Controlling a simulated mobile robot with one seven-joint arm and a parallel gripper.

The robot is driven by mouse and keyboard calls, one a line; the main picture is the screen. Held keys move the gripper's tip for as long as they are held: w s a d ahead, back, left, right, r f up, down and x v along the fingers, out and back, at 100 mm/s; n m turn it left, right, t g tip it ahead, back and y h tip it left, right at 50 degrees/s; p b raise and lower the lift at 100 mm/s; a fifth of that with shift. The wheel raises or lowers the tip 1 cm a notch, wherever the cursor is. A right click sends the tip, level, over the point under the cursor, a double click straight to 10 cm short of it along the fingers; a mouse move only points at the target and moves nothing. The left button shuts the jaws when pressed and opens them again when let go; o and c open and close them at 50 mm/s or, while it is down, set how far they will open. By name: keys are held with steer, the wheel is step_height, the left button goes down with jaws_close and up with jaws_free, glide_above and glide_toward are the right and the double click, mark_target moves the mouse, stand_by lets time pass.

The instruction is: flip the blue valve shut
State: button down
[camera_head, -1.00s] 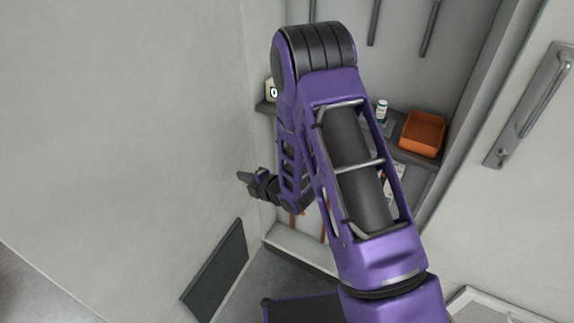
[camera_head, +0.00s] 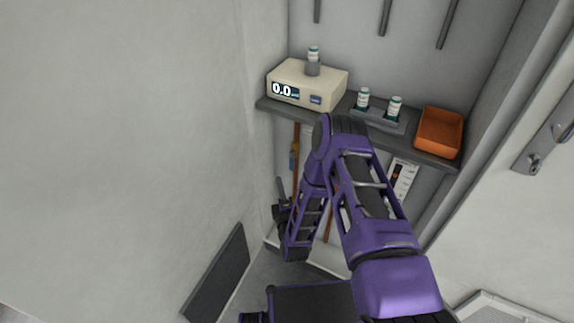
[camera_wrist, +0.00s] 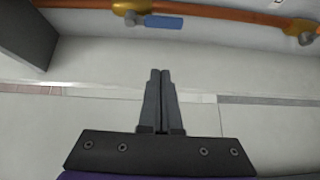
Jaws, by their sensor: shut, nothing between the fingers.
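The blue valve handle (camera_wrist: 165,22) shows at the top of the wrist view. It lies roughly along a copper-orange pipe (camera_wrist: 215,12), at a brass-coloured fitting (camera_wrist: 131,6). In the head view a small blue and brass part (camera_head: 293,158) shows on the upright pipe below the shelf, left of my arm. My gripper (camera_wrist: 160,72) is shut and empty in the wrist view, its fingertips apart from the handle. In the head view my gripper (camera_head: 279,184) is beside the left wall, a little below and left of the valve.
A shelf (camera_head: 262,104) holds a cream instrument reading 0.0 (camera_head: 318,84), small vials and an orange bin (camera_head: 439,132). A second brass fitting (camera_wrist: 298,27) sits at the wrist view's right. The left wall (camera_head: 130,150) is close to my gripper. A door handle (camera_head: 540,150) is at right.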

mark_target(292, 160)
steer(key=shift+d+f, duration=0.15)
steer(key=shift+d, duration=0.05)
steer(key=w+d+b, duration=0.1)
steer(key=w+d, duration=0.1)
steer(key=w, duration=0.5)
steer(key=shift+w+d, duration=0.2)
steer(key=shift+w, duration=0.2)
stand_by(0.4)
